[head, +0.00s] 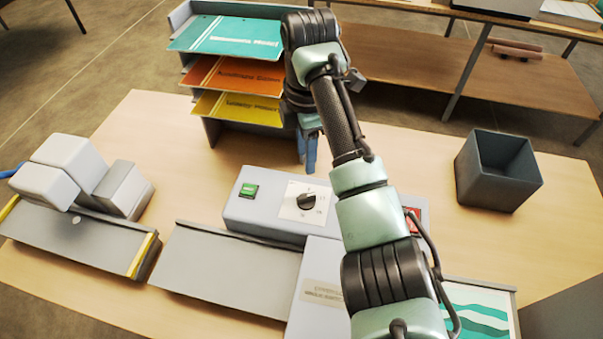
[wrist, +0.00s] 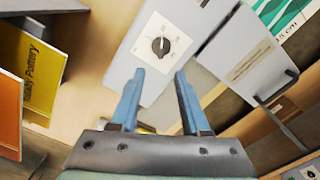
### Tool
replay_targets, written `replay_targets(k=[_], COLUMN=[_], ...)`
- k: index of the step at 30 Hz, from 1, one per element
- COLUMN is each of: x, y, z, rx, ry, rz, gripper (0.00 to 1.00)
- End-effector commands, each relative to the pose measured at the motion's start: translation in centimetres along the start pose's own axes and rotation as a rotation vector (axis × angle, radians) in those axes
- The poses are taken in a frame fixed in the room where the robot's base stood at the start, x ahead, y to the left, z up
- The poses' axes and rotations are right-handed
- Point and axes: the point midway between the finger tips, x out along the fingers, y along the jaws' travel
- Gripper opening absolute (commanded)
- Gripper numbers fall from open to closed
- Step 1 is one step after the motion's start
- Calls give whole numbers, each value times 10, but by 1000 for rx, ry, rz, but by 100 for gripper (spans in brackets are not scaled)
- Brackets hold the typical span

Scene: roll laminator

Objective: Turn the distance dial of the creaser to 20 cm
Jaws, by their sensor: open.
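The creaser (head: 262,222) is a grey machine in the middle of the table. Its black distance dial (head: 306,200) sits on a white scale plate on the top face. The dial also shows in the wrist view (wrist: 160,45), beyond the fingertips. The scale numbers are too small to read, so I cannot tell its setting. My gripper (wrist: 159,74) is open and empty, its two blue fingers apart and the dial roughly in line with the gap. In the head view my gripper (head: 308,155) is behind the creaser, partly hidden by my arm, not touching the dial.
A rack with coloured sheets (head: 226,37) stands behind. A grey device (head: 85,180) is at left, a dark bin (head: 497,170) at right.

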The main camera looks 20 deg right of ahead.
Motion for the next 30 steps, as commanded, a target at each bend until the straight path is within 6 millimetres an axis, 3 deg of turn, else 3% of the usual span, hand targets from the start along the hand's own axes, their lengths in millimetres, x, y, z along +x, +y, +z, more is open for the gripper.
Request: replay_targets(k=[19, 24, 30], x=[108, 124, 129], y=[-2, -2, -2], z=[0, 0, 0], rx=[-2, -2, -2], ry=[0, -1, -1], rz=[-8, -5, -4], gripper=[46, 46, 46])
